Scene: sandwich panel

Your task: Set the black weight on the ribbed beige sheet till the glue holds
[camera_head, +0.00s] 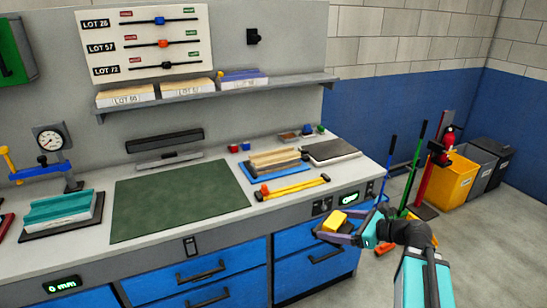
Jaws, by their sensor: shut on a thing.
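The ribbed beige sheet (274,157) lies on a blue tray (262,174) at the right part of the bench. My gripper (338,230) is in front of the bench's right end, apart from the sheet. It is shut on a small block with a yellow face (334,220). A dark part shows beside the yellow, but I cannot tell if it belongs to the block or to my fingers. No plainly black weight can be made out elsewhere on the bench.
A green mat (180,200) is clear to the left. A teal ribbed piece (62,208) sits farther left. A shelf (215,92) hangs above.

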